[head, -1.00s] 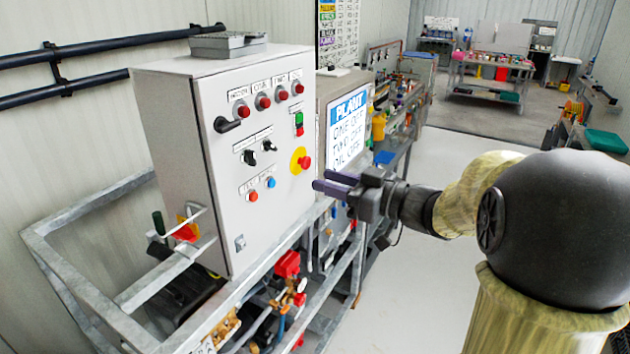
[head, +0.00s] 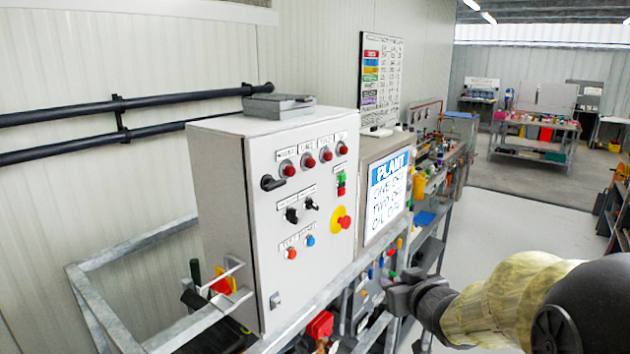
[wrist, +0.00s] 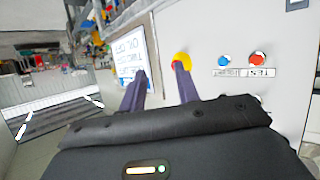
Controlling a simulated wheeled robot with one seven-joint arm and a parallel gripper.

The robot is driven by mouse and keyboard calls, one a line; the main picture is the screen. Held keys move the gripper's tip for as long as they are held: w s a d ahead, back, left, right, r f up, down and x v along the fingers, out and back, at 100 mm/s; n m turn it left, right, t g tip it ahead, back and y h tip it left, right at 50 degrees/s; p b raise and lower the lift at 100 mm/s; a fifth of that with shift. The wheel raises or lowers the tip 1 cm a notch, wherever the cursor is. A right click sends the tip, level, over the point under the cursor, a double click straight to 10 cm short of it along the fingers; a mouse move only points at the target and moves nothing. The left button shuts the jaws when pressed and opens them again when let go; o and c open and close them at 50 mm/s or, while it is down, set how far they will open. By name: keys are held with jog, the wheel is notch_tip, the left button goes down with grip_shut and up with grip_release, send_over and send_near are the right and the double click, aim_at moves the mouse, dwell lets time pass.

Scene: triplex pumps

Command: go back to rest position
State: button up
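My gripper (head: 392,290) is low at the right of the control cabinet in the head view. In the wrist view its two purple fingers (wrist: 160,70) stand apart with nothing between them. The grey control cabinet (head: 235,190) has red buttons across the top, dark switches, and a yellow-and-red emergency stop (head: 341,218). The emergency stop also shows in the wrist view (wrist: 181,60), behind the right fingertip. Whether the fingers touch the panel cannot be told, but they look clear of it.
A whiteboard sign (head: 386,195) is right of the cabinet. A galvanised frame (head: 90,305) carries the cabinet, with a red part (head: 320,325) below. Open grey floor (head: 500,235) lies to the right, with a workbench (head: 540,140) far back.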

jog(key=s+a+f+m+g+h, duration=0.1)
jog(key=s+f+g, duration=0.4)
jog(key=s+f, duration=0.2)
jog(key=s+a+f+m+g+h, duration=0.1)
jog(key=s+f+g, duration=0.4)
jog(key=s, duration=0.7)
notch_tip(320, 180, down, 3)
jog(key=shift+r+m+g+h, duration=0.2)
jog(key=shift+m+g+h, duration=0.1)
jog(key=shift+m, duration=0.1)
dwell(0.4)
grip_shut()
dwell(1.6)
